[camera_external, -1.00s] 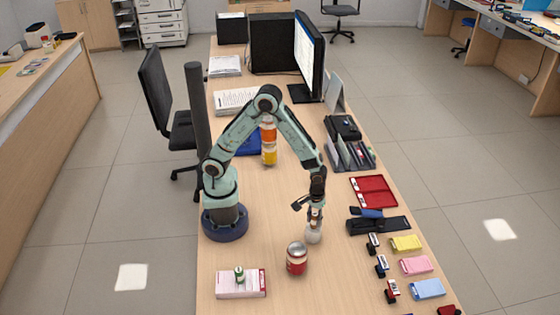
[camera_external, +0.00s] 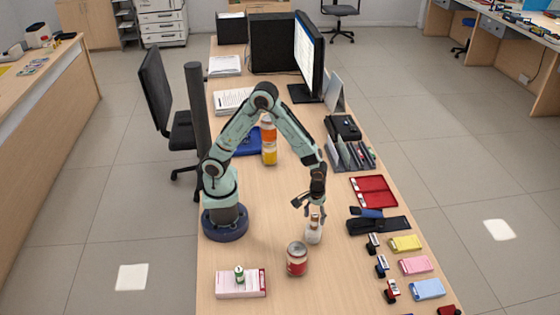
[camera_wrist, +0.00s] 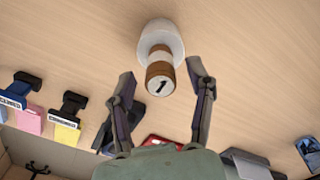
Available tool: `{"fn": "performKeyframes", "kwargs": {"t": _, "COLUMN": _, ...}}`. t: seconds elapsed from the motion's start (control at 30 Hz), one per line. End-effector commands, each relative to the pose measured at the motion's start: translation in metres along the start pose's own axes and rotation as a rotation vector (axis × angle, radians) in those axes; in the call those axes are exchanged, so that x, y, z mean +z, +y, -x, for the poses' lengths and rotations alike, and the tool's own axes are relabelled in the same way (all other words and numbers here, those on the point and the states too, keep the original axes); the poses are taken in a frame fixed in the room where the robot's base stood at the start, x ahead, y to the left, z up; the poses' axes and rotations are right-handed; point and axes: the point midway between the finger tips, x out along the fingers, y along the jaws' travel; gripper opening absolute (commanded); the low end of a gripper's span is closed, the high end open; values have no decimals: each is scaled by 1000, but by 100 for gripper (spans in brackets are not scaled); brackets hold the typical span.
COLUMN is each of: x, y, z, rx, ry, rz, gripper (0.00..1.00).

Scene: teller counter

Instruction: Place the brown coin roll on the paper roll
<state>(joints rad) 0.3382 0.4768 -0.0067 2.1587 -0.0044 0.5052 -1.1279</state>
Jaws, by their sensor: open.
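The brown coin roll (camera_wrist: 159,84), with a pale band and a dark mark on its end, stands upright on the white paper roll (camera_wrist: 163,33) in the wrist view. In the external view the coin roll (camera_external: 315,219) shows as a small brown piece on top of the white paper roll (camera_external: 314,235), which stands on the counter. My gripper (camera_external: 315,209) is just above them, pointing down. In the wrist view its fingers (camera_wrist: 160,70) are open on either side of the coin roll's end, with gaps showing on both sides. Nothing is held.
A red can (camera_external: 297,259) stands close in front of the paper roll. A pink-and-white box (camera_external: 241,284) with a small green item (camera_external: 239,274) on it lies front left. Stamps and coloured pads (camera_external: 406,243) line the right edge. An orange-yellow bottle (camera_external: 269,143) stands behind my arm.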

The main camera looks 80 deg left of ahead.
Motion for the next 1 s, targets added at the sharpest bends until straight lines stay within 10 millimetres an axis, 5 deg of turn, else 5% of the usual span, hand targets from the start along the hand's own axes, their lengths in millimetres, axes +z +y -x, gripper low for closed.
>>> {"fn": "performKeyframes", "kwargs": {"t": 0.3, "x": 0, "y": 1, "z": 74, "rx": 7, "ry": 3, "rz": -1, "gripper": 54}}
{"fn": "performKeyframes", "kwargs": {"t": 0.57, "x": -2, "y": -7, "z": 107, "rx": 2, "ry": 5, "rz": -17, "gripper": 54}}
{"fn": "performKeyframes", "kwargs": {"t": 0.67, "x": -5, "y": -37, "z": 126, "rx": -4, "ry": 18, "rz": -102, "gripper": 54}}
{"fn": "performKeyframes", "kwargs": {"t": 0.8, "x": -1, "y": -110, "z": 151, "rx": -28, "ry": 34, "rz": -318, "gripper": 54}}
{"fn": "performKeyframes", "kwargs": {"t": 1.0, "x": 24, "y": -188, "z": 158, "rx": -58, "ry": 26, "rz": -585, "gripper": 54}}
